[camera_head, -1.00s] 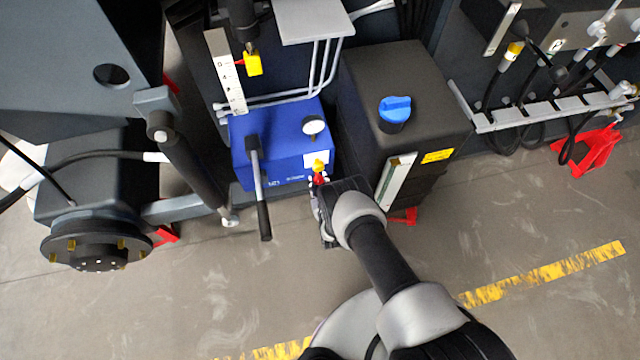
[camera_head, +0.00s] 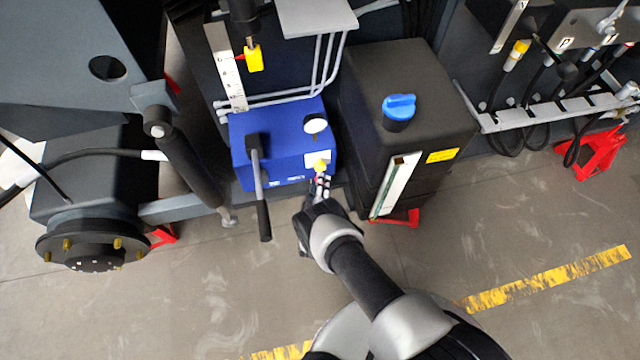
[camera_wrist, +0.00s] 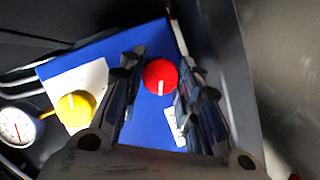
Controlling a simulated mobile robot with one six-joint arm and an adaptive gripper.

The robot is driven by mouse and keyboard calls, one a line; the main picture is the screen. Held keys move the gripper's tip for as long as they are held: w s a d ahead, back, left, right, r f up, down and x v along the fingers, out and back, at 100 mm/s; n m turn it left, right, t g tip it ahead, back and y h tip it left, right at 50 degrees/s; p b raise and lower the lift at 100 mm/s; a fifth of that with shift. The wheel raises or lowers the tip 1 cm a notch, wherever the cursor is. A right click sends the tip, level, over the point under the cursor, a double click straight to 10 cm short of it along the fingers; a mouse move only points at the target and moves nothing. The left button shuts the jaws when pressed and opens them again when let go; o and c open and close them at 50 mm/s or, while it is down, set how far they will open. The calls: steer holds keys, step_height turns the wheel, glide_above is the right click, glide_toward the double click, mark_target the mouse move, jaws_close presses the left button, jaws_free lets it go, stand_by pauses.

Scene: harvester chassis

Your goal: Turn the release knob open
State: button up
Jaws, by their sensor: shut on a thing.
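A blue pump unit (camera_head: 275,150) carries two round knobs. The red knob (camera_wrist: 160,76) has a white line on its face and sits between my fingers in the wrist view. My gripper (camera_head: 321,184) is shut on it; in the head view the fingers mostly hide the red knob. The yellow knob (camera_wrist: 75,108), also with a white mark, sits beside it on a white label, outside my fingers; it also shows in the head view (camera_head: 320,165).
A pressure gauge (camera_head: 315,124) and a lever with a black grip (camera_head: 264,220) are on the pump unit. A black tank with a blue cap (camera_head: 399,107) stands close on the right. The floor in front is clear.

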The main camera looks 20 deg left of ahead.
steer(key=shift+n, duration=0.3)
stand_by(0.4)
steer(key=o, duration=1.1)
steer(key=shift+c, duration=0.2)
steer(key=v, duration=1.2)
